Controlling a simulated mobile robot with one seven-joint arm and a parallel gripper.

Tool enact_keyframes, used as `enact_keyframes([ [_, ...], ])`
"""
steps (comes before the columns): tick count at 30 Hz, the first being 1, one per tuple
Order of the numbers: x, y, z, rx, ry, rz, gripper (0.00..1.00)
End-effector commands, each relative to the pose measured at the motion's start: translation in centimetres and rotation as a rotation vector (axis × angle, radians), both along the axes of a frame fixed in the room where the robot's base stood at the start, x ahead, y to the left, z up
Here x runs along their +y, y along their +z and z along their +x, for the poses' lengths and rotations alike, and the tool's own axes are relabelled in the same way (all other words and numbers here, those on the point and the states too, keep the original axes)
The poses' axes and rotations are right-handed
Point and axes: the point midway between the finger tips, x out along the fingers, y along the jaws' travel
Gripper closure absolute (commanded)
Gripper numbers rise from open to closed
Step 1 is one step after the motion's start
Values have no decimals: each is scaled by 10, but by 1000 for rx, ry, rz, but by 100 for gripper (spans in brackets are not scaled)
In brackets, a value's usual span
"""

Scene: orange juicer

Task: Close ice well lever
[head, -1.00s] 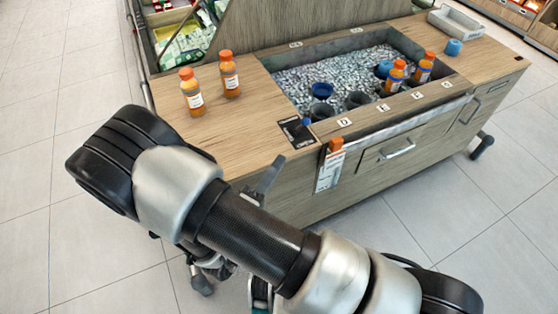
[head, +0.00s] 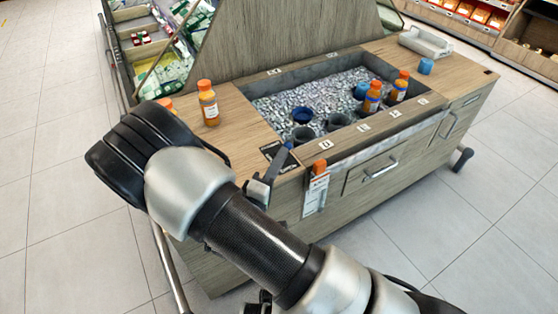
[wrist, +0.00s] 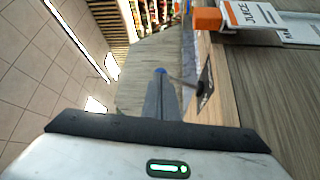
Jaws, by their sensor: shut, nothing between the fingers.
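The ice well lever shows in the wrist view as a thin dark rod (wrist: 182,80) on a black panel, with a blue knob (wrist: 160,70) at its end. The blue knob also shows in the head view (head: 289,146), above the black panel at the counter's front left corner. My gripper (wrist: 161,82) is shut and empty, its fingertips at the knob and partly hiding it. In the head view my gripper (head: 277,164) is in front of the panel, close to the lever. I cannot tell whether it touches the knob.
The wooden counter (head: 240,155) holds an ice well (head: 300,97) with bottles and cups. A juice bottle (head: 208,103) stands on its left top. A tagged orange-capped item (head: 316,190) is on the front face, right of my gripper. Floor is clear in front.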

Motion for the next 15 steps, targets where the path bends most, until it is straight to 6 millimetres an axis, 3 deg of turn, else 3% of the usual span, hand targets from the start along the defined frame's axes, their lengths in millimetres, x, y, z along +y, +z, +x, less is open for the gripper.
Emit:
enact_keyframes([
  [15,6,17,9,113,-2,-74,100],
])
